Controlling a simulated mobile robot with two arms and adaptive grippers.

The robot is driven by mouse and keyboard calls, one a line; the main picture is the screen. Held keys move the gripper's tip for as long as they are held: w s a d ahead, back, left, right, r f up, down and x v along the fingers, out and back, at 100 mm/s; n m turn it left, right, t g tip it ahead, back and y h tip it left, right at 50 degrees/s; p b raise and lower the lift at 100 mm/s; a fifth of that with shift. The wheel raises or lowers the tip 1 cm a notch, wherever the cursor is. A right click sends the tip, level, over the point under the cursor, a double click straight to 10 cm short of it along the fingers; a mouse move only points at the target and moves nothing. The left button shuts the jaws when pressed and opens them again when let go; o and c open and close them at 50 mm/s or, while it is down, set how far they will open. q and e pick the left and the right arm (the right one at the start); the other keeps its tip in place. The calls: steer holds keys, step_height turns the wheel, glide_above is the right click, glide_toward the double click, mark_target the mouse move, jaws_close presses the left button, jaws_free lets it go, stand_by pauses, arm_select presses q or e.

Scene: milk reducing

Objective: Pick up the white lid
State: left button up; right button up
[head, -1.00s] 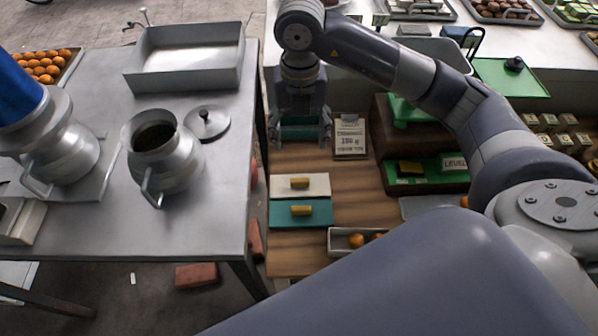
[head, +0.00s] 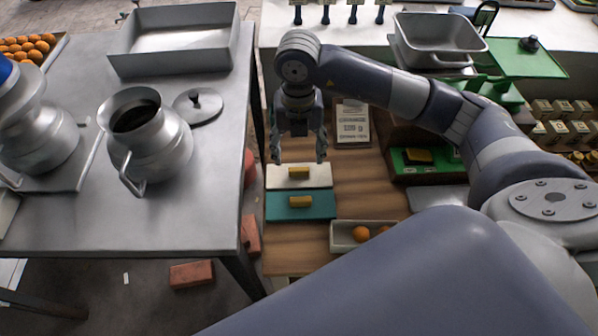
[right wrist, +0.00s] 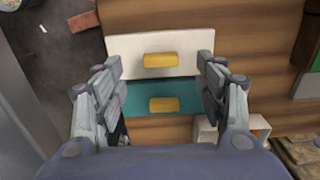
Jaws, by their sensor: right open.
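The white lid (head: 322,174) is a flat rectangle with a yellow handle (head: 299,173), lying on the wooden surface directly behind a similar teal lid (head: 322,209). My right gripper (head: 299,156) points down above the white lid's far edge, open and empty. In the right wrist view, the open fingers (right wrist: 160,66) show on either side of the white lid's (right wrist: 125,48) yellow handle (right wrist: 161,60). The teal lid (right wrist: 136,90) is partly covered by the fingers there. I cannot tell the exact height. My left gripper is not in view.
A small box of oranges (head: 345,236) stands in front, to the right. A price card (head: 352,125) lies right of the gripper. A grey metal table (head: 215,160) with a pot (head: 150,145) and a round metal lid (head: 190,112) is on the left.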

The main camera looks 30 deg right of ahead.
mark_target(299, 169)
steer(key=shift+f, duration=0.35)
steer(key=f+p, duration=0.2)
steer(key=f, duration=0.2)
steer(key=shift+s+f+p, duration=0.25)
steer(key=shift+f+p, duration=0.1)
steer(key=shift+p, duration=0.05)
steer(key=shift+f, duration=0.4)
steer(key=shift+c, duration=0.6)
steer(key=c, duration=0.7)
